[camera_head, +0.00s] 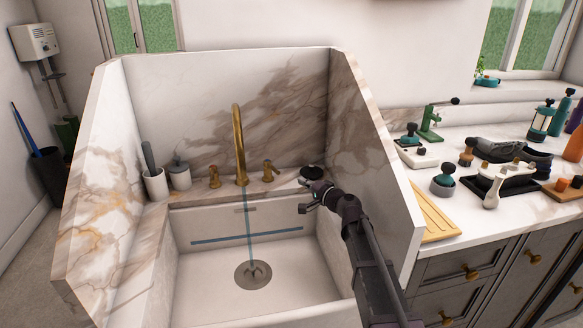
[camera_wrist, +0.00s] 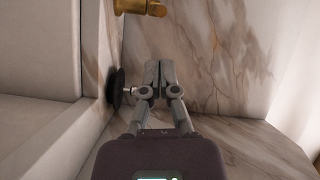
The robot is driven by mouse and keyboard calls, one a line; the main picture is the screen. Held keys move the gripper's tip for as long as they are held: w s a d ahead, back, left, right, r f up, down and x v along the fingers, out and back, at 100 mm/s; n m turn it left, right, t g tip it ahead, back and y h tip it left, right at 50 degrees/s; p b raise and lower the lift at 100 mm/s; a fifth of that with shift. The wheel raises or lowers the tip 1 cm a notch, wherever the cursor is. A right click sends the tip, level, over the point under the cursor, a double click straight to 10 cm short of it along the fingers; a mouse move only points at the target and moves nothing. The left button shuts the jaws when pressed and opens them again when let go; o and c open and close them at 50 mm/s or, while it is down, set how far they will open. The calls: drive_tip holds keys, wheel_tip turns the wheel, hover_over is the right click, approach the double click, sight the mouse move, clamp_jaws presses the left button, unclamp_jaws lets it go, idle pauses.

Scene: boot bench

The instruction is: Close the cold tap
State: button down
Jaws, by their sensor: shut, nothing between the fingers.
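The brass faucet (camera_head: 240,150) stands at the back of the sink, with a brass handle on each side: a left handle (camera_head: 214,176) and a right handle (camera_head: 268,172). No hot or cold marking can be read. A thin blue-tinted stream of water (camera_head: 249,230) runs from the spout to the drain. My gripper (camera_head: 304,207) is at the right side of the sink, right of the right handle and apart from it. In the wrist view my gripper (camera_wrist: 160,75) is shut and empty, with a brass part (camera_wrist: 140,7) beyond it at the top.
A black round object (camera_head: 312,172) lies on the back ledge near my gripper; a black disc (camera_wrist: 116,88) shows close left of the fingers. Marble side walls (camera_head: 372,160) enclose the sink.

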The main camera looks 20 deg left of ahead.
sight(278, 171)
drive_tip(key=shift+w+a, duration=0.1)
drive_tip(key=shift+w, duration=0.2)
drive_tip(key=shift+w, duration=0.15)
drive_tip(key=x, duration=0.9)
drive_tip(key=shift+w+a, duration=0.2)
drive_tip(key=shift+a, duration=0.15)
drive_tip(key=shift+s+a, duration=0.8)
drive_tip(key=shift+s, duration=0.3)
drive_tip(key=s+d, duration=0.6)
drive_tip(key=d, duration=0.1)
drive_tip(key=shift+s+d+r, duration=0.2)
drive_tip(key=shift+s+r, duration=0.05)
drive_tip(key=shift+s, duration=0.15)
